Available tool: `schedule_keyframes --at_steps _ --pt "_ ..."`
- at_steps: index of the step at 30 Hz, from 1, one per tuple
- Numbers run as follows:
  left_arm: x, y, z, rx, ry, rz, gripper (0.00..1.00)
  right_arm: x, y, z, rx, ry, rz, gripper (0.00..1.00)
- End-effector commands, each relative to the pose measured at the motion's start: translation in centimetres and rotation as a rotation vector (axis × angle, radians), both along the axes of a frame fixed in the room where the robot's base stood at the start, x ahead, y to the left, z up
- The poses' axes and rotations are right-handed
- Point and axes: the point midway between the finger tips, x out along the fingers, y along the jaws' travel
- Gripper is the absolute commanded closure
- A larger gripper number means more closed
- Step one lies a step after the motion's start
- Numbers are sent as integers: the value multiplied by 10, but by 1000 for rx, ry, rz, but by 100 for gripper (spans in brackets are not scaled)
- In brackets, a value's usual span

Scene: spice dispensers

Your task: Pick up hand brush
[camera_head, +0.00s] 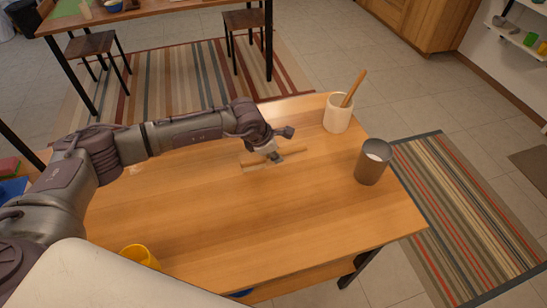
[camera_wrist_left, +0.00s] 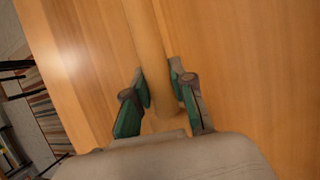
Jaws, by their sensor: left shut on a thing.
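The hand brush (camera_head: 292,152) lies on or just above the wooden table (camera_head: 220,215); I cannot tell which. It is light wood, close in colour to the tabletop, and partly hidden by my gripper in the head view. My left gripper (camera_head: 276,157) is over its middle, pointing down. In the left wrist view, a round wooden handle (camera_wrist_left: 147,45) runs up from between the green-padded fingers of my left gripper (camera_wrist_left: 160,88), which is shut on it. The bristles are not clear in either view. My right gripper is in neither view.
A cream pot (camera_head: 338,113) holding a wooden stick stands at the table's far right corner. A yellow cup (camera_head: 140,256) is at the near left. The table's middle is clear.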

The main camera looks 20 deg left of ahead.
Motion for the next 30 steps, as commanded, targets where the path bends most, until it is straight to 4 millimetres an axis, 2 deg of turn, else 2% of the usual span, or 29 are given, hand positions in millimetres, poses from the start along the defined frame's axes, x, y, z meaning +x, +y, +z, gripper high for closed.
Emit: schedule_keyframes --at_steps 3,12,18,24,30 --pt "0 -4 22 -2 -6 -5 100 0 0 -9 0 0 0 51" --pt "-21 -70 60 -2 -6 -7 100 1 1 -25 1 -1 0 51" --pt "-31 -99 80 -1 -3 -4 100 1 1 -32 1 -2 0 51" --pt "-35 -111 88 0 -2 -2 100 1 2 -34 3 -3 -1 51" --pt "-35 -111 89 0 -2 -1 100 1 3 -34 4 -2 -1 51"
